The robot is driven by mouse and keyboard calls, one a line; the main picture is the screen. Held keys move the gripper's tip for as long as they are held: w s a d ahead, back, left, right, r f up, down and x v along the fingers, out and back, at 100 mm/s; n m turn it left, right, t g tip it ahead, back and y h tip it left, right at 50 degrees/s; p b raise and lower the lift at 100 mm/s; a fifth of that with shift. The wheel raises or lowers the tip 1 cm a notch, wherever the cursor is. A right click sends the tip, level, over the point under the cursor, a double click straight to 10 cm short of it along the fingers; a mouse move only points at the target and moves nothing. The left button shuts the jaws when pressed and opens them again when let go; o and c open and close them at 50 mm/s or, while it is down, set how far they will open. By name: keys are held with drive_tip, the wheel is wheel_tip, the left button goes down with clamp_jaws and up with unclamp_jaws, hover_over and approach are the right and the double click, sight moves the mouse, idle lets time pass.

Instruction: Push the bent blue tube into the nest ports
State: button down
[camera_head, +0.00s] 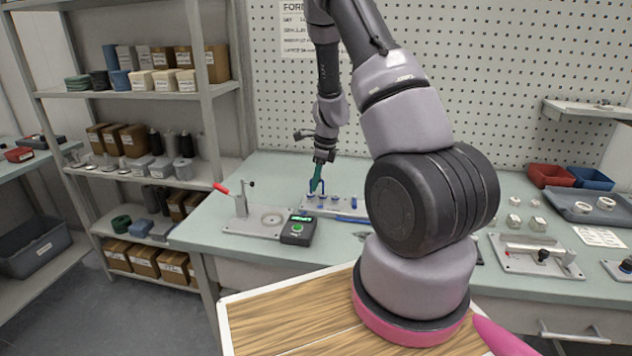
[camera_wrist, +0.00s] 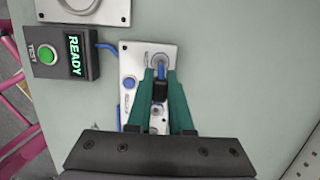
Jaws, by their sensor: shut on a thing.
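The nest is a light metal plate (camera_wrist: 133,66) with round ports in a row. In the head view the nest plate (camera_head: 333,208) lies on the bench with several small blue-topped fittings. My gripper (camera_wrist: 160,84) has teal fingers pointing down over the plate. They are closed around a small dark piece, with a short bit of blue tube (camera_wrist: 161,71) showing between the tips, close to the far port (camera_wrist: 159,60). The fingers hide most of the tube, so I cannot tell whether its ends are in the ports. My gripper also shows in the head view (camera_head: 315,187).
A test box (camera_wrist: 62,58) with a green button reads READY beside the plate. A blue line (camera_wrist: 107,46) runs from it to the plate's edge. A blue knob (camera_wrist: 129,83) sits on the plate. A fixture with a red-handled lever (camera_head: 230,190) stands left of the nest.

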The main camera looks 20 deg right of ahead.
drive_tip(key=shift+f, duration=0.8)
idle(0.4)
drive_tip(key=c, duration=0.7)
unclamp_jaws()
drive_tip(key=shift+c, duration=0.2)
